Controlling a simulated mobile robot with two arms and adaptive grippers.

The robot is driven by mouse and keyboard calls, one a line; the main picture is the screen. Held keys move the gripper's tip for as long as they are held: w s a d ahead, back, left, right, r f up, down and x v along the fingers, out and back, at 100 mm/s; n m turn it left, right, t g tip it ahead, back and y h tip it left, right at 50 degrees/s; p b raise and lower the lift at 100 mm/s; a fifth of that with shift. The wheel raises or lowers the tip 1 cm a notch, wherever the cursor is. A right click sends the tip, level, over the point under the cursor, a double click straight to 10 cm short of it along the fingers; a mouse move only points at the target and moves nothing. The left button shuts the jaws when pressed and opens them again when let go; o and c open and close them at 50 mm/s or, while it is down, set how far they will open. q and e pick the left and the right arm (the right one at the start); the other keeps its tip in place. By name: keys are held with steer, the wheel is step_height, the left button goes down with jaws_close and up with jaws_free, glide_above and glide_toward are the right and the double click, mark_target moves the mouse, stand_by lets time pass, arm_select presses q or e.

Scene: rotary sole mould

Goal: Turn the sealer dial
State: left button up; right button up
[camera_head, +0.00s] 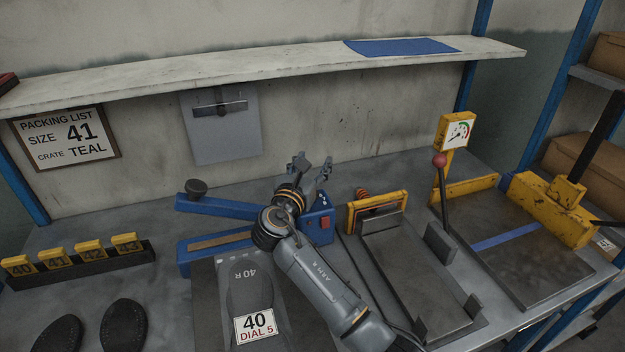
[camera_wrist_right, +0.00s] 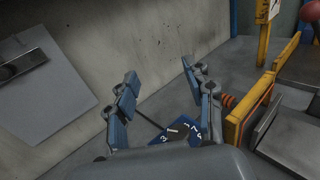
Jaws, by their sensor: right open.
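The blue sealer (camera_head: 213,207) stands on the bench with its long upper arm raised over the lower one and a dark round knob at the left end. Its numbered dial face (camera_wrist_right: 182,133) shows in the right wrist view, between and beyond my fingers; the dial's pointer setting is too small to read. My right gripper (camera_head: 312,165) is open and empty over the right end of the sealer; it also shows in the wrist view (camera_wrist_right: 160,75). In the head view the gripper and wrist hide most of the dial. My left gripper is out of view.
A card (camera_head: 256,326) reading "40 DIAL 5" lies on the sole mould at the front. A sign (camera_head: 66,137) reads size 41, crate teal. A yellow-framed press (camera_head: 378,212) stands right of the sealer. A red-knobbed lever (camera_head: 440,160) rises farther right. A shelf (camera_head: 250,72) overhangs the back.

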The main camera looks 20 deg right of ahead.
steer(key=shift+r, duration=0.6)
steer(key=d+f+n+t+y+b, duration=0.2)
steer(key=d+f+n+t+y, duration=0.35)
steer(key=d+y, duration=0.35)
steer(key=s+a+f+n+g+y+b, duration=0.1)
steer(key=s+f+n+g+y, duration=0.1)
steer(key=s+n+g+y, duration=0.25)
steer(key=s+a+f+n+g+y+b, duration=0.1)
steer(key=s+f+n+y+b, duration=0.2)
steer(key=s+y, duration=0.4)
steer(key=shift+n+y, duration=0.25)
steer(key=shift+n, duration=0.35)
steer(key=p+x, duration=0.1)
steer(key=x, duration=0.3)
steer(key=p+x, duration=0.1)
steer(key=x, duration=0.4)
steer(key=p+x, duration=0.2)
steer(key=x, duration=0.2)
steer(key=shift+w+d, duration=0.25)
steer(key=shift+w, duration=0.15)
